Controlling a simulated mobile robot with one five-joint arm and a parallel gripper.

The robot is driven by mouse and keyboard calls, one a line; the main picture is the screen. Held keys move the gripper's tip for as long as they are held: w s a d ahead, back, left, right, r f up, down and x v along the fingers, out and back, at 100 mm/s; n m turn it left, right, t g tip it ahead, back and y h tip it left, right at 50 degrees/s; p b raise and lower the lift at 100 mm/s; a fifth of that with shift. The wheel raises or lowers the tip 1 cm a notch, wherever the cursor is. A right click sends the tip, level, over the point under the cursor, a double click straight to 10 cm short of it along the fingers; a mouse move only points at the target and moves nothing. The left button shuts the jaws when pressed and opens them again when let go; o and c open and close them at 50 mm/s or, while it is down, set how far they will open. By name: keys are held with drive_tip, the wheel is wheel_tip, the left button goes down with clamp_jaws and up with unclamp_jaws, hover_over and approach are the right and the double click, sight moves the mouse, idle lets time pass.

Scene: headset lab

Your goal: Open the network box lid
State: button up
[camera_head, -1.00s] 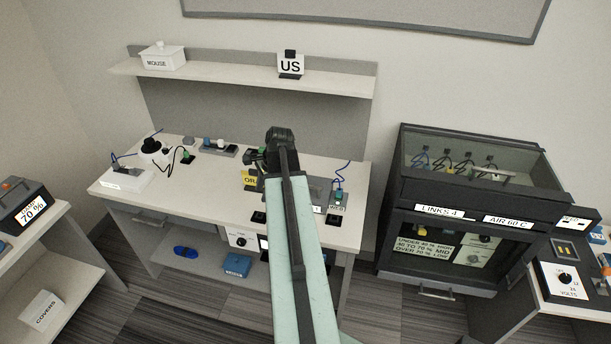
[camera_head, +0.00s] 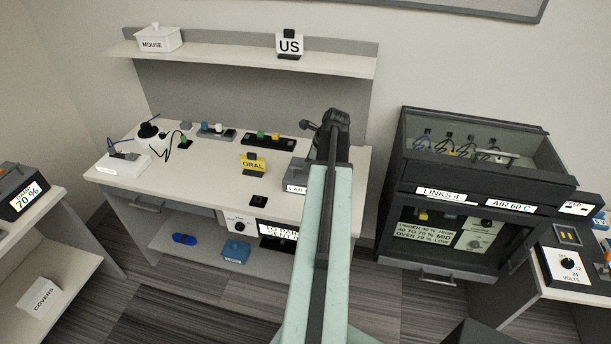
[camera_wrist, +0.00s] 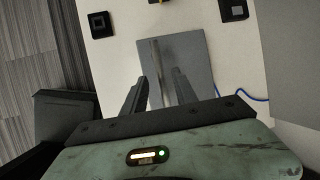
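A grey box (camera_head: 299,172) with a white label starting "LAB" sits on the right part of the desk. My arm hides part of it, and I take it for the network box. In the wrist view a flat grey panel (camera_wrist: 190,60), seemingly its lid, lies on the white desktop. A pale bar (camera_wrist: 156,62), like a handle, runs along the panel. My gripper (camera_wrist: 160,78) is above the panel, its two dark fingers apart with the bar showing between them. I cannot tell whether they touch it. In the head view my gripper (camera_head: 331,121) is high over the desk's right side.
A blue cable (camera_wrist: 240,96) lies beside the panel. A shelf (camera_head: 240,58) is above the desk. A dark glass-topped cabinet (camera_head: 460,190) stands to the right.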

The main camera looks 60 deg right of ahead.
drive_tip(key=shift+x, duration=0.75)
drive_tip(key=shift+r, duration=0.1)
clamp_jaws()
drive_tip(key=shift+a, duration=0.1)
idle(0.6)
